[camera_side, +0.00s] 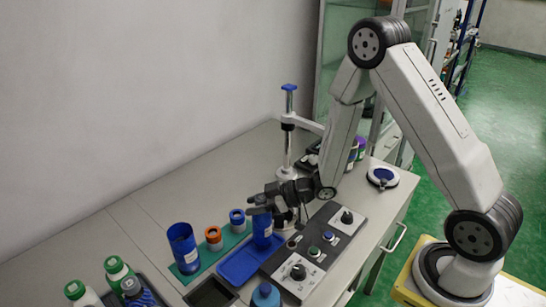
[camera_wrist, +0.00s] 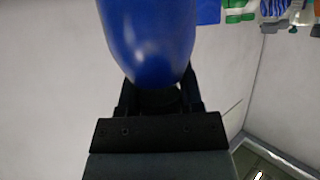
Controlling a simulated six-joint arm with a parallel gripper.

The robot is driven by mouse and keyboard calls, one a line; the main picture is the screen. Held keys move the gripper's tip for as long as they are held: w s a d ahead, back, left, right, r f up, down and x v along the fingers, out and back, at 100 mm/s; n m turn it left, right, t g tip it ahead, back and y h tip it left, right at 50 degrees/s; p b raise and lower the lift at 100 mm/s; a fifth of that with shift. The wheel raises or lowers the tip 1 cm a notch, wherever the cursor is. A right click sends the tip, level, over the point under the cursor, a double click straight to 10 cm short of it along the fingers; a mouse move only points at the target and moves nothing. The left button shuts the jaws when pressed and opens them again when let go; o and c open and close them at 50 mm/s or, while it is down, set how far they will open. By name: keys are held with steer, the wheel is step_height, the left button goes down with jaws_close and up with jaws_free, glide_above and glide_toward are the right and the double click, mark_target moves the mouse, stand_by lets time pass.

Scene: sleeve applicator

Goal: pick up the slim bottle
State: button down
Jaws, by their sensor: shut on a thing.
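The slim bottle, blue with a pale label (camera_side: 262,232), is upright between the fingers of my gripper (camera_side: 262,205), which is shut on its upper part. The bottle's lower end is over or on the blue tray (camera_side: 238,272); I cannot tell whether it touches. In the wrist view the smooth blue bottle (camera_wrist: 150,40) fills the space beyond the gripper (camera_wrist: 158,95) and hides much of the fingers.
A blue open cup (camera_side: 183,250), an orange-topped piece (camera_side: 213,238) and a blue-ringed piece (camera_side: 237,220) stand on a green mat left of the tray. A control panel (camera_side: 315,250) lies to the right.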

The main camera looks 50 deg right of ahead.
steer(key=shift+r, duration=4.2)
